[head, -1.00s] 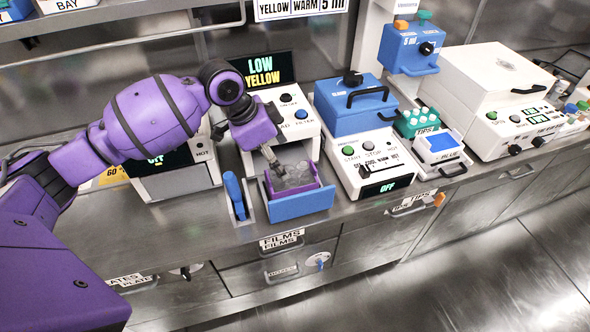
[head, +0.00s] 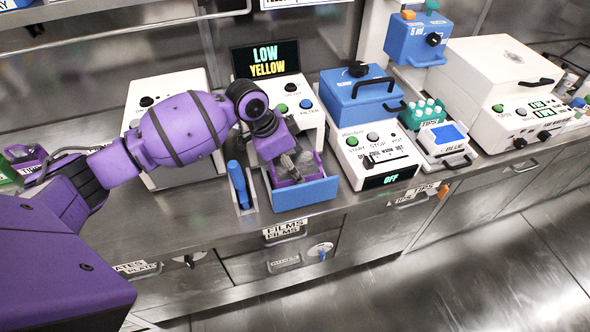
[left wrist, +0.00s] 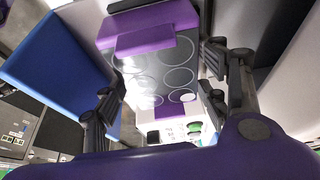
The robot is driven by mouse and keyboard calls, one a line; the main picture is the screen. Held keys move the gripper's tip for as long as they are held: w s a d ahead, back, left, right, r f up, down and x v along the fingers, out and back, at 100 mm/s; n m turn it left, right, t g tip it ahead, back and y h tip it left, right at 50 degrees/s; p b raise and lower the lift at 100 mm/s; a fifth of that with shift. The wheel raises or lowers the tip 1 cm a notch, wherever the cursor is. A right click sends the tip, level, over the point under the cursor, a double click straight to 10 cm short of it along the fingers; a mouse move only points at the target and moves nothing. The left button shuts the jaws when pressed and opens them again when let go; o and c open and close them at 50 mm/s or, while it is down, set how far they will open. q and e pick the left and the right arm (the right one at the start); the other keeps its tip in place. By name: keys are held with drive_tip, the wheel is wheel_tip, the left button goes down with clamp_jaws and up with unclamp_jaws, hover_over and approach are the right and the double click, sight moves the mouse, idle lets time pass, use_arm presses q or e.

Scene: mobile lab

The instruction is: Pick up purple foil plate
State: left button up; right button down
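The purple foil plate (head: 312,157), purple-edged with clear round wells, sits in the pulled-out blue drawer (head: 305,191) of the white machine with the "LOW YELLOW" display. My left gripper (head: 291,166) is over the plate and hides part of it. In the left wrist view, the plate (left wrist: 155,68) lies between the two spread dark fingers of my left gripper (left wrist: 160,95). A gap shows on both sides, so the gripper is open and empty. The blue drawer front (left wrist: 52,62) is left of it. My right gripper is not in view.
A blue upright handled item (head: 239,185) stands just left of the drawer. A white machine with a blue lid (head: 362,97) is close on the right. A teal tip box (head: 422,114) stands farther right. A purple and green object (head: 27,160) is at the far left.

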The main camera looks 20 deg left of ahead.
use_arm(q)
drive_tip(key=c, duration=0.5)
drive_tip(key=shift+o, duration=0.2)
